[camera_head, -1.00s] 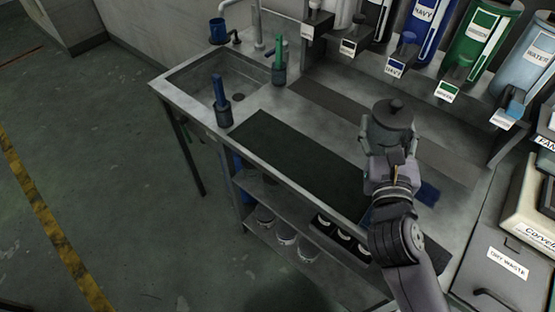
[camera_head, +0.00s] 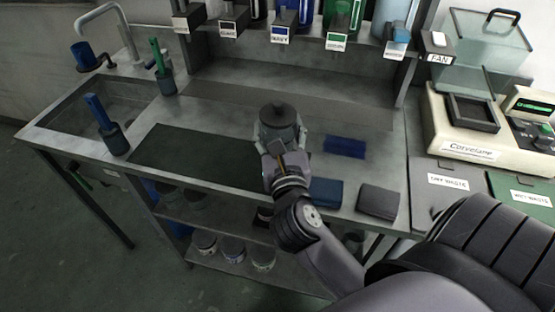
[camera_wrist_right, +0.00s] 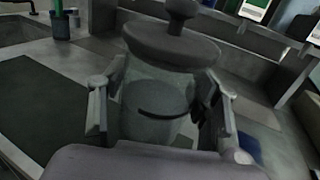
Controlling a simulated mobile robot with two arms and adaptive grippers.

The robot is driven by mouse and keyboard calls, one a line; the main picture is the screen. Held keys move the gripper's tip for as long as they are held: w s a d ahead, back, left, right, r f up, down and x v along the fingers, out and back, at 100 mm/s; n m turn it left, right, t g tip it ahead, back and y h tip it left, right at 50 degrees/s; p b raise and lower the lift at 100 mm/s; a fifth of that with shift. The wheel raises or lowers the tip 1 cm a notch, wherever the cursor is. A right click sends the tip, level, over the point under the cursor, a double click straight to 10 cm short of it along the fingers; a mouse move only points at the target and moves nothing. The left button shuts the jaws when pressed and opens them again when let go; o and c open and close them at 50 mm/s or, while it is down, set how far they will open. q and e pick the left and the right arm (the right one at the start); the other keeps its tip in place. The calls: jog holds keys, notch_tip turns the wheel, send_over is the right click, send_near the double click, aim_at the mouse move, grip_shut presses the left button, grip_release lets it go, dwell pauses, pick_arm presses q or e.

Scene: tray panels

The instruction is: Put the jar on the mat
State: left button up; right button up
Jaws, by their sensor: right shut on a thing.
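The jar (camera_head: 279,121) is a grey, see-through vessel with a dark round lid and a knob. My right gripper (camera_head: 281,146) is shut on the jar, one finger on each side of its body. In the right wrist view the jar (camera_wrist_right: 158,105) stands upright between the fingers (camera_wrist_right: 160,118). The mat (camera_head: 190,158) is a dark rectangle lying flat on the steel counter, to the left of the jar. In the right wrist view the mat (camera_wrist_right: 42,110) is also left of the jar. I cannot tell whether the jar touches the counter. My left gripper is not in view.
Labelled dispensers (camera_head: 285,20) hang behind. A blue cloth (camera_head: 345,147) and folded cloths (camera_head: 378,201) lie right of the jar. A scale (camera_head: 485,130) stands far right.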

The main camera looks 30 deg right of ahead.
notch_tip(320, 180, down, 2)
jog(key=shift+f, duration=0.2)
jog(key=shift+f+b, duration=0.85)
jog(key=shift+f, duration=1.4)
jog(key=shift+f, duration=0.1)
jog(key=o, duration=1)
jog(key=shift+f, duration=0.2)
jog(key=o, duration=0.5)
jog(key=shift+r, duration=0.1)
